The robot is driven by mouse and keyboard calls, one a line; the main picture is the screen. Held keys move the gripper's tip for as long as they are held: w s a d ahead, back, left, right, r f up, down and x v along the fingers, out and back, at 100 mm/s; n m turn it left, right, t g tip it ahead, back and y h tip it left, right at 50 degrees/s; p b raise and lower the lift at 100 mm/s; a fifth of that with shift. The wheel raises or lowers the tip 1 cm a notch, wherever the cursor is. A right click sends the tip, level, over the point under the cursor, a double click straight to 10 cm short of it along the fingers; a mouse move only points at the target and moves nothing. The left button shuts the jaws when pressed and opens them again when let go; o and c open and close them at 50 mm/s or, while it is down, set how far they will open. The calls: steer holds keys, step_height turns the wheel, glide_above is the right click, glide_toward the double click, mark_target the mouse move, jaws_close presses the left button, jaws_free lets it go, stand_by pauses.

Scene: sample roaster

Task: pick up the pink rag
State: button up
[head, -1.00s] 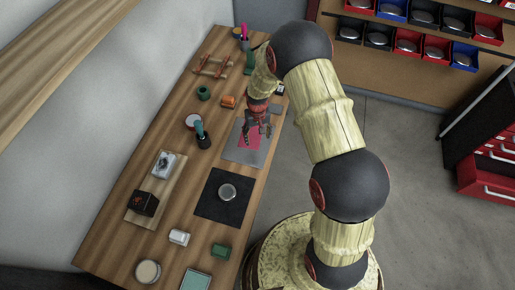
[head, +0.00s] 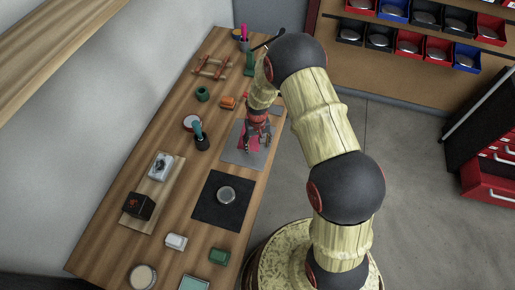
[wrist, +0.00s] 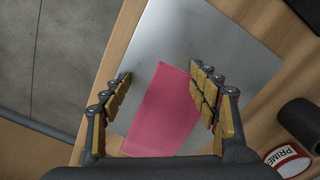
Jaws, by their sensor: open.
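The pink rag (wrist: 160,112) lies flat on a grey metal sheet (wrist: 180,30) on the wooden bench. In the wrist view it spreads between my open fingers, with its right edge close to the right finger. In the head view the rag (head: 243,141) is partly hidden by my gripper (head: 257,142), which points down over it. My gripper also shows in the wrist view (wrist: 160,105), open and with nothing held. I cannot tell whether the fingertips touch the rag or the sheet.
A black mat (head: 212,211) with a round metal disc (head: 226,195) lies nearer on the bench. A dark cup with a teal item (head: 201,138) stands left of the sheet. An orange object (head: 227,102) and a green ring (head: 202,94) are farther back.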

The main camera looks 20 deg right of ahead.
steer(key=shift+s+f, duration=0.25)
steer(key=shift+s, duration=0.05)
jaws_close()
stand_by(1.6)
stand_by(0.6)
step_height(320, 180, up, 12)
steer(key=p, duration=0.7)
steer(key=shift+w+r, duration=0.15)
steer(key=shift+w, duration=0.15)
step_height(320, 180, up, 9)
steer(key=p, duration=0.5)
steer(key=shift+p, duration=0.3)
